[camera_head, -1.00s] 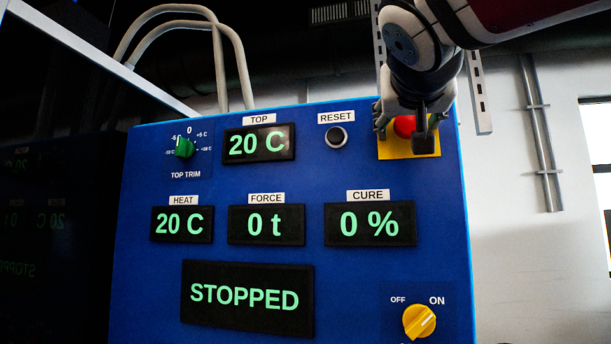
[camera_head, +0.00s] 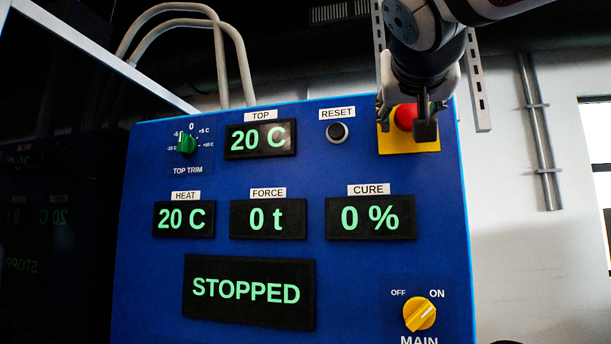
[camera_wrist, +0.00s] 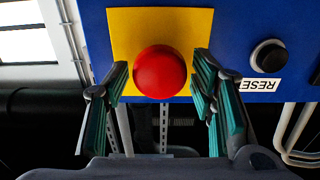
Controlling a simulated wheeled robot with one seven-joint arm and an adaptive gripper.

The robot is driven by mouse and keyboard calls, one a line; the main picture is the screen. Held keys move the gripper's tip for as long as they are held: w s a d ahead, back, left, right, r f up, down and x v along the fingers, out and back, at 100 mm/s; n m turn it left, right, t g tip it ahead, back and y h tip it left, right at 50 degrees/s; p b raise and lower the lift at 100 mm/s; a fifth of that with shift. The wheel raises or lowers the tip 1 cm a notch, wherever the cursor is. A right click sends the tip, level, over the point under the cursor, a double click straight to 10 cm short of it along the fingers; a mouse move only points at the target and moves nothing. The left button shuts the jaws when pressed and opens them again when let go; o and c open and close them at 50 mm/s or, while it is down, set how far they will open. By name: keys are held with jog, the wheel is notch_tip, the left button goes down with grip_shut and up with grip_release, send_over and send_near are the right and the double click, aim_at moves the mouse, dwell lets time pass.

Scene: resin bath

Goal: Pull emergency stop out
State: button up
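The emergency stop is a red mushroom button (camera_head: 404,117) on a yellow plate (camera_head: 410,147) at the top right of the blue panel. My gripper (camera_head: 408,118) is in front of it, fingers spread to either side of the red head. In the wrist view the red button (camera_wrist: 160,72) sits between the two open fingers of my gripper (camera_wrist: 160,82), with gaps on both sides. The fingertips overlap the yellow plate (camera_wrist: 124,30) in that view. I cannot tell how far the tips are from the plate. The button's stem is hidden behind its head.
The blue panel (camera_head: 150,270) carries a black RESET button (camera_head: 337,132) left of the stop, a green trim knob (camera_head: 186,143) and a yellow main switch (camera_head: 420,314). A display (camera_head: 250,291) reads STOPPED. A metal rail (camera_head: 480,95) stands on the wall behind.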

dwell(0.3)
jog(key=v, duration=1.2)
jog(key=d+f+n+g+y+p, duration=0.1)
jog(key=d+f+g+p, duration=0.15)
jog(key=f, duration=0.75)
jog(key=d+f+g+y+p, duration=0.1)
jog(key=d+f+g+p, duration=0.2)
jog(key=f, duration=0.7)
jog(key=s+f+n+g+y+p, duration=0.1)
jog(key=s+f+g, duration=0.2)
jog(key=s+f, duration=0.4)
jog(key=s+a+f+n+g+y+p, duration=0.1)
jog(key=s+f+g, duration=0.3)
jog(key=f, duration=1.1)
jog(key=s+y, duration=0.1)
jog(key=s, duration=0.1)
jog(key=shift+s+f+n+y+p, duration=0.2)
jog(key=shift+s+n+y+p, duration=0.1)
jog(key=shift+s, duration=0.1)
